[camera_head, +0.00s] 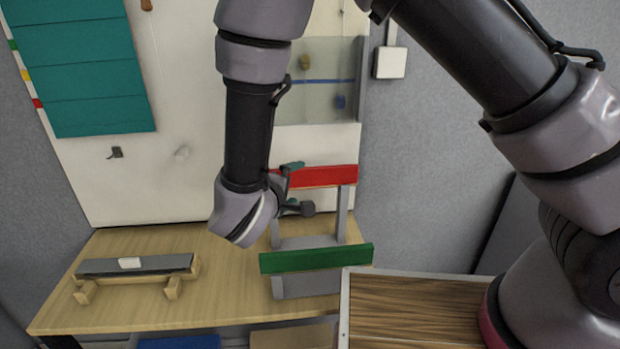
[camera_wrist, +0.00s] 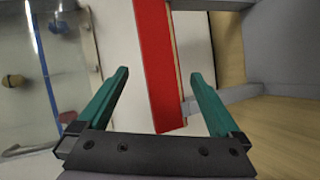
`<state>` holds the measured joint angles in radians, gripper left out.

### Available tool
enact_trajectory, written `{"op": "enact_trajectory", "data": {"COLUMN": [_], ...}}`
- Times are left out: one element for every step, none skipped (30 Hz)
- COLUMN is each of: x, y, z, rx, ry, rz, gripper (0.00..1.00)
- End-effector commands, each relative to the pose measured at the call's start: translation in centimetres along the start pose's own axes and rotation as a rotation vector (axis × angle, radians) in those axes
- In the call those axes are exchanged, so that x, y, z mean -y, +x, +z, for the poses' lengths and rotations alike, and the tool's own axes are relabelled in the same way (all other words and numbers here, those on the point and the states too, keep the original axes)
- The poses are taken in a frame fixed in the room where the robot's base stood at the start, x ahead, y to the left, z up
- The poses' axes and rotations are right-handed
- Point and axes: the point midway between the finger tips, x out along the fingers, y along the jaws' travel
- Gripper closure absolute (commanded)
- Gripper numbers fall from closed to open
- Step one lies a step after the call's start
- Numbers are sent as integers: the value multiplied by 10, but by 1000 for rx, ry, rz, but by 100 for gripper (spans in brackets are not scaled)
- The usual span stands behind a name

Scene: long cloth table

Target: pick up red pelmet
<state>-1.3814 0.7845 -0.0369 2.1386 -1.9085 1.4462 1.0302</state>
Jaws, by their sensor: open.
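The red pelmet (camera_head: 325,176) is a long flat bar at the top of a grey stand on the wooden table. Its left part is hidden behind my wrist in the head view. In the wrist view the red pelmet (camera_wrist: 158,60) runs lengthwise between the two teal fingers of my gripper (camera_wrist: 161,75). The fingers are apart, with visible gaps on both sides of the bar. In the head view my gripper (camera_head: 291,184) is at the pelmet's left part, and its fingers are partly hidden. I cannot tell the exact depth between fingertips and bar.
A green bar (camera_head: 316,258) is on the lower front of the grey stand (camera_head: 308,285). A dark grey bar on wooden feet (camera_head: 138,265) stands on the left of the table (camera_head: 215,285). A wood-topped surface (camera_head: 420,305) is at the front right. A clear panel (camera_head: 312,75) is behind.

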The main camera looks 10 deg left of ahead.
Motion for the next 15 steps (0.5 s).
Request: {"op": "enact_trajectory", "data": {"x": [0,0,0,-1,-1,-1,-1,-1,-1,-1,-1,-2,-2,-2,-2], "y": [10,13,17,20,22,24,26,28,33,36,41,47,52,57,63], "z": [1,1,1,1,1,1,2,2,3,4,5,6,8,8,7], "rx": [3,2,3,3,2,2,2,2,3,3,4,4,5,5,4], "ry": [0,1,1,1,1,0,0,0,0,0,0,0,-1,0,0], "rz": [0,0,1,0,0,0,0,0,0,0,0,0,0,0,0], "gripper": [0,0,0,0,0,0,0,0,0,0,0,0,0,0,0]}}
